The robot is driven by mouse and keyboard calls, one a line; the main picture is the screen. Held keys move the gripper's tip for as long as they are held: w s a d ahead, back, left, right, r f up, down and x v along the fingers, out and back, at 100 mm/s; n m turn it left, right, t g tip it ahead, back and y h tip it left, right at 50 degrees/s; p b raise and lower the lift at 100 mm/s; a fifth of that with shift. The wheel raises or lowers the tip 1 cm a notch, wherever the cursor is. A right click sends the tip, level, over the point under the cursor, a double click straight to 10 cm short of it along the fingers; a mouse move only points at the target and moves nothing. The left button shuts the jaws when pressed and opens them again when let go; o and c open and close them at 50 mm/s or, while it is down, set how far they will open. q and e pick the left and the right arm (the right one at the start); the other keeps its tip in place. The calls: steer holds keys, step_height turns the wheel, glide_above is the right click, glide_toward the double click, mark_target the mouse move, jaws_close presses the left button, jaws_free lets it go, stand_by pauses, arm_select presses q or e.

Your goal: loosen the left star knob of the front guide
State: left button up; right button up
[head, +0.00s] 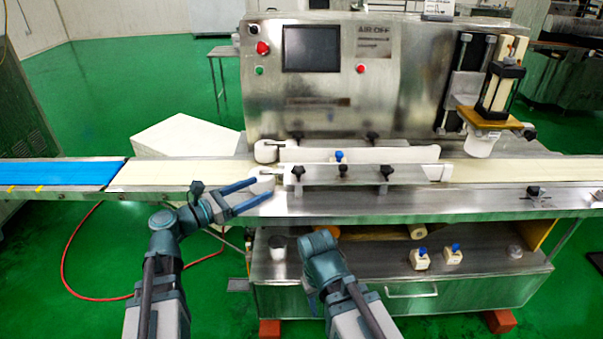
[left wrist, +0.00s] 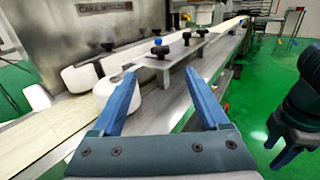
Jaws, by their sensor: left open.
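The front guide (head: 335,185) is a metal bar along the front of the conveyor, with several black star knobs. Its left star knob (head: 298,172) is at the bar's left end. In the left wrist view the nearest black knob (left wrist: 159,50) stands upright, beyond and between my fingertips. My left gripper (head: 263,189) is open and empty, its blue fingers pointing right, short of the knob and apart from it. It also shows in the left wrist view (left wrist: 160,72). My right arm is low, before the lower shelf; its fingers are not clearly seen.
A white rear guide (head: 360,155) lies behind the front one, below the machine body with its screen (head: 311,48). White rounded guide ends lie near my left fingers. The conveyor belt (head: 180,174) is bare at left. Small blue-topped blocks (head: 420,258) stand on the lower shelf.

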mark_target(293, 174)
arm_select(q)
steer(key=x, duration=1.3)
steer(key=shift+w+d, duration=0.2)
steer(key=shift+d, duration=0.2)
jaws_close()
